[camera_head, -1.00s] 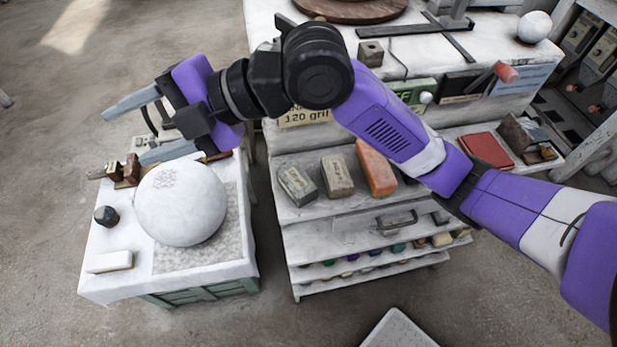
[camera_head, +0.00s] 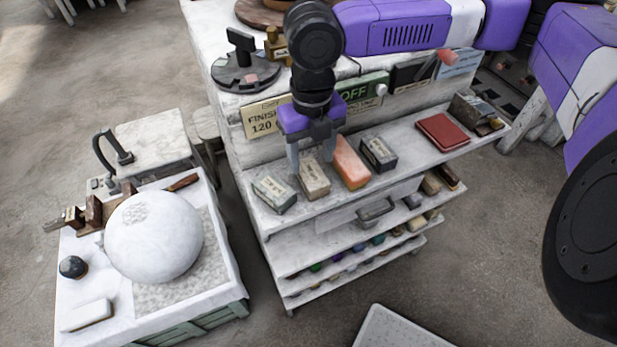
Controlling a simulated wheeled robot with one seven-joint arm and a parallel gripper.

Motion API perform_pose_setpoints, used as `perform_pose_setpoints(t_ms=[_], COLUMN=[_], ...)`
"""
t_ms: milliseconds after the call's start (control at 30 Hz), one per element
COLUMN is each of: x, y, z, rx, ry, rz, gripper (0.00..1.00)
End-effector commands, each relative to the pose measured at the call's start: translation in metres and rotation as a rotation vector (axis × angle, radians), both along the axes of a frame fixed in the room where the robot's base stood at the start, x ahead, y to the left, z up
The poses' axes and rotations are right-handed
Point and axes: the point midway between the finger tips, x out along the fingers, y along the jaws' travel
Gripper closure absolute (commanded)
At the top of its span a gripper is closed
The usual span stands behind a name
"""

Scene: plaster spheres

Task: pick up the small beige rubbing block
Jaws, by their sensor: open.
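The small beige rubbing block (camera_head: 314,181) sits on the white upper shelf, between a grey-green block (camera_head: 274,194) on its left and an orange block (camera_head: 351,162) on its right. My gripper (camera_head: 311,167) points down just above it. The jaws are open, one finger toward each side of the beige block's far end. I cannot tell whether the fingers touch it. The top of the block is mostly visible.
A dark block (camera_head: 379,153) and a red book-like item (camera_head: 443,132) stand farther right on the shelf. The "FINISH 120" sign (camera_head: 264,117) is close behind my gripper. A plaster sphere (camera_head: 153,236) rests on the cart at left.

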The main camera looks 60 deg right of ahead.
Motion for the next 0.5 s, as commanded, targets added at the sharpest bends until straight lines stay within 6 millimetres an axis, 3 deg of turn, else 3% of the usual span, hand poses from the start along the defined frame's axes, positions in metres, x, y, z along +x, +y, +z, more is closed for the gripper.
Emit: perform_pose_setpoints(t_ms=[500], x=[0.003], y=[-0.004], z=[-0.061], rx=[0.002], ry=[-0.003], rz=[0.0], gripper=[0.44])
